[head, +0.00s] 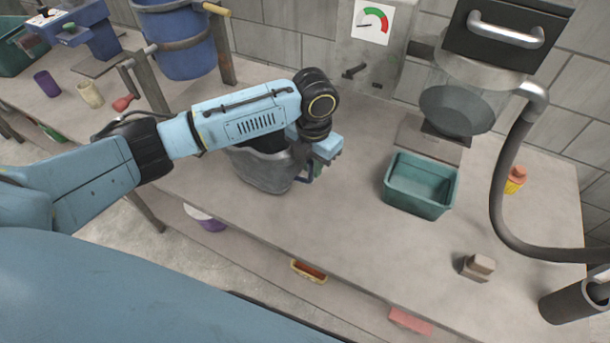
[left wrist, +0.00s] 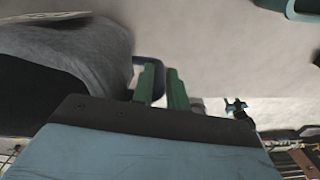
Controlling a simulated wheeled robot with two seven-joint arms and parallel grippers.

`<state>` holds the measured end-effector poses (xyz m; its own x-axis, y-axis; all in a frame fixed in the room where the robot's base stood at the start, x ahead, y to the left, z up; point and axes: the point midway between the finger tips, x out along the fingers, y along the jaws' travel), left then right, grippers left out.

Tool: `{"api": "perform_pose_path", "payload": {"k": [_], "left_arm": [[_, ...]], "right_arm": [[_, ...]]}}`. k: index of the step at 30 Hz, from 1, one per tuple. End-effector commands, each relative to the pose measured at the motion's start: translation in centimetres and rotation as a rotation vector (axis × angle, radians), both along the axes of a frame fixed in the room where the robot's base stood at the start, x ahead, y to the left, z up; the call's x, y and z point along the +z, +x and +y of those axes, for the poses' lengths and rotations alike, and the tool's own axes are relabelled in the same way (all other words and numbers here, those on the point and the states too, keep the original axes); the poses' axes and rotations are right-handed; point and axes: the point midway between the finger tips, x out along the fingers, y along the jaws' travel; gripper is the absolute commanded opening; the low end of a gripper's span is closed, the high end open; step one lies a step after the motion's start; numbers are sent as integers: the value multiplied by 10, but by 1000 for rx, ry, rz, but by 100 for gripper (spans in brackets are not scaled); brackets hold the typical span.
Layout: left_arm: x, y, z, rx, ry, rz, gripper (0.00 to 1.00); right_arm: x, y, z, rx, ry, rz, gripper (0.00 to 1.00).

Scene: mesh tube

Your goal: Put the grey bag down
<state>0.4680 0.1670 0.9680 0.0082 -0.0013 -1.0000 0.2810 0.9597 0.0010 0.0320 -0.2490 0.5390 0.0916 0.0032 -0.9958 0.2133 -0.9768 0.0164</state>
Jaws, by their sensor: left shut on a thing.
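The grey bag (head: 262,175) is at the middle of the workbench, partly hidden behind my left arm. It looks upright, with its dark opening facing up. I cannot tell whether its base touches the bench or hangs just above it. My left gripper (head: 316,168) is shut on the bag's dark blue handle, at the bag's right side. In the left wrist view the bag (left wrist: 92,52) fills the upper left, and the blue handle (left wrist: 150,61) meets the green fingers (left wrist: 163,88). My right gripper is not in view.
A teal bin (head: 421,197) stands to the right of the bag on the grey bench (head: 340,240). A scale with a dark pan (head: 456,110) is behind it. The bench between bag and bin is clear.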

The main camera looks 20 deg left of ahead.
Motion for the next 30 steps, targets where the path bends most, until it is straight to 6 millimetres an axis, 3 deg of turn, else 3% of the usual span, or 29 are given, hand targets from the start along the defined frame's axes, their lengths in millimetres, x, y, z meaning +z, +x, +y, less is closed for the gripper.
{"api": "perform_pose_path", "payload": {"k": [12,23,24,28,30], "left_arm": [[-44,0,0,1,1,0,0],[-48,0,0,0,0,-2,0],[-48,0,0,0,-1,-2,19],[-47,0,0,0,-1,-2,36],[-47,0,0,0,-1,-2,37]], "right_arm": [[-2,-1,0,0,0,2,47],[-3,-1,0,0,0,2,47],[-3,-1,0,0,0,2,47],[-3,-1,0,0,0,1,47],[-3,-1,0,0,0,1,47]]}}
